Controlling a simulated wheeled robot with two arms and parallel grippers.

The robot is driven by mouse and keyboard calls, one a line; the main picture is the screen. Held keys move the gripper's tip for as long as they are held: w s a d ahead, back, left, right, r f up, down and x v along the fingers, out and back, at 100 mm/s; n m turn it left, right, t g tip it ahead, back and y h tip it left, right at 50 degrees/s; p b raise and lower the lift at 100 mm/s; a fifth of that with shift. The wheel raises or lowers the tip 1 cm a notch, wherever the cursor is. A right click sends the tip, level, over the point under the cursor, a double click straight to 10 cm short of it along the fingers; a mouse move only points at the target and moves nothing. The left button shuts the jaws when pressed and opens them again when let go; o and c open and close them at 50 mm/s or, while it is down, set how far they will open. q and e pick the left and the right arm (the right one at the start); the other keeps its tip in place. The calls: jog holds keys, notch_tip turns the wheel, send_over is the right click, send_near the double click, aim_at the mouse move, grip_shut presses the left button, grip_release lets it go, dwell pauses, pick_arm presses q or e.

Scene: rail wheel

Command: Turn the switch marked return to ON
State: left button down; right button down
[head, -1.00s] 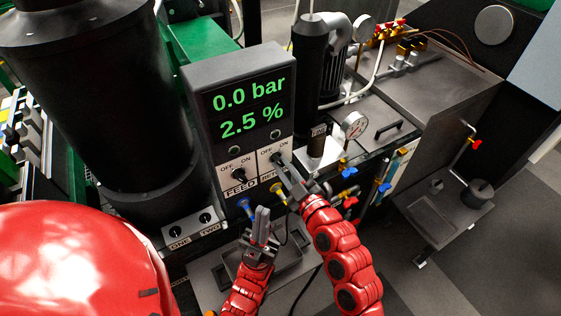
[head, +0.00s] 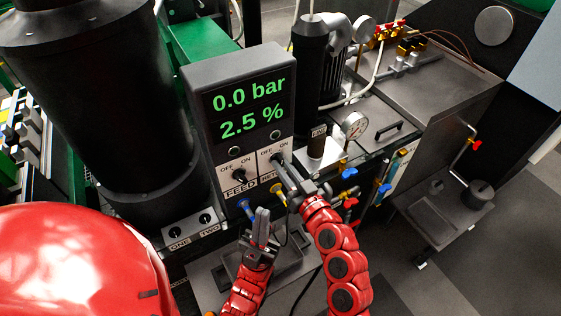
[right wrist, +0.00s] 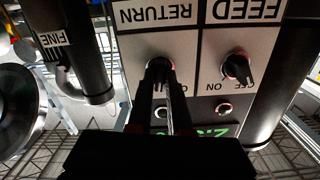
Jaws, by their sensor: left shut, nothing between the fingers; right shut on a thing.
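The control box (head: 236,60) stands ahead with a green display reading 0.0 bar and 2.5 %. Its lower panel has two rotary switches. The RETURN panel (right wrist: 155,15) shows upside down in the right wrist view. My right gripper (head: 279,164) is shut on the return switch (right wrist: 158,63). Its fingers hide most of the knob, so I cannot tell its angle. The black feed switch (head: 239,175) is beside it on the left, untouched; it also shows in the right wrist view (right wrist: 236,67). My left gripper (head: 262,224) is shut and empty, below the box.
Blue (head: 245,205) and yellow (head: 277,190) fittings sit just under the panel. A large black cylinder (head: 100,100) stands at left. A round gauge (head: 355,125) and small blue and red valves are at right. A metal tray (head: 205,275) lies below.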

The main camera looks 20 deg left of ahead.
jog(key=shift+f+m, duration=0.1)
jog(key=shift+m, duration=0.6)
jog(key=shift+m+p, duration=0.3)
jog(key=shift+m, duration=0.9)
jog(key=c, duration=1.2)
grip_release()
jog(key=shift+c, duration=0.2)
jog(key=o, duration=0.5)
